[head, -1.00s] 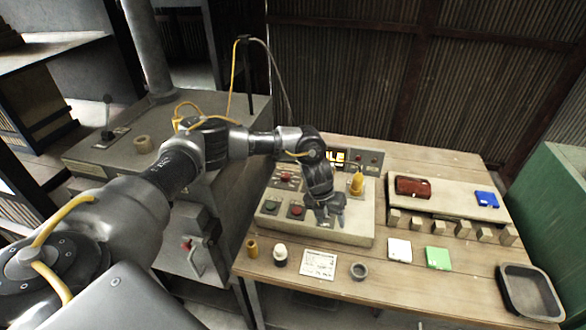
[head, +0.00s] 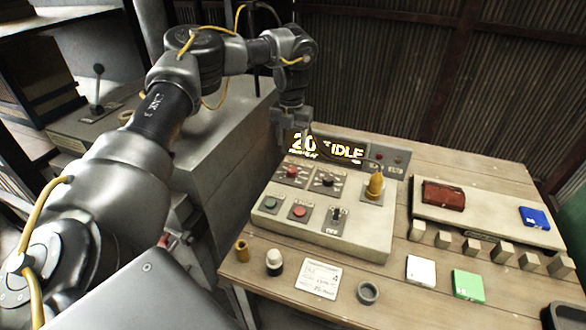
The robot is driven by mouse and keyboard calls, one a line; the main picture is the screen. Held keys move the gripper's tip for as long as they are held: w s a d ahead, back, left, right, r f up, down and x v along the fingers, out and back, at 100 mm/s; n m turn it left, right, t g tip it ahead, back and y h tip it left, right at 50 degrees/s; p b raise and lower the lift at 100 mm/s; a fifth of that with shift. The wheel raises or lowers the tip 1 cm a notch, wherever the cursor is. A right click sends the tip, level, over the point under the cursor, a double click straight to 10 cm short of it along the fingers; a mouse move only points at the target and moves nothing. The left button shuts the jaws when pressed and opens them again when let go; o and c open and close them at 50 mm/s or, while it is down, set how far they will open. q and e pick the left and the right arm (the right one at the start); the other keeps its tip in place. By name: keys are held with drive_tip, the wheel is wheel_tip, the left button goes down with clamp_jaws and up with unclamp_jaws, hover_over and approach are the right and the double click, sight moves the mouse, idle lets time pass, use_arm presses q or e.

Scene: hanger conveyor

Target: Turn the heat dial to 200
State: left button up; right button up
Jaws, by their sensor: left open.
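The control box (head: 330,245) stands on the wooden table. Its upper row holds a knob with red on it (head: 291,172) and a dark knob (head: 327,181); their labels are too small to read, so I cannot tell which is the heat dial. The lit display (head: 345,151) behind them shows "20", perhaps with more characters, and "IDLE". My left gripper (head: 291,146) is open and empty, above the back left of the box, in front of the display's left end and apart from the knobs. My right gripper is not in view.
A green button (head: 270,203), a red button (head: 299,211) and a small black switch (head: 336,214) line the box's front. A yellow handle (head: 375,184) stands at its right.

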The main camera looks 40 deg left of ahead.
sight(292, 169)
use_arm(q)
wheel_tip(292, 169, down, 2)
drive_tip(key=shift+w+d+f, duration=0.15)
wheel_tip(292, 169, down, 7)
drive_tip(key=shift+p, duration=1)
drive_tip(key=shift+f, duration=0.75)
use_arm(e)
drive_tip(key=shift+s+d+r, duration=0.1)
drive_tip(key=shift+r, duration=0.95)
use_arm(q)
drive_tip(key=shift+c, duration=0.4)
drive_tip(key=c, duration=0.9)
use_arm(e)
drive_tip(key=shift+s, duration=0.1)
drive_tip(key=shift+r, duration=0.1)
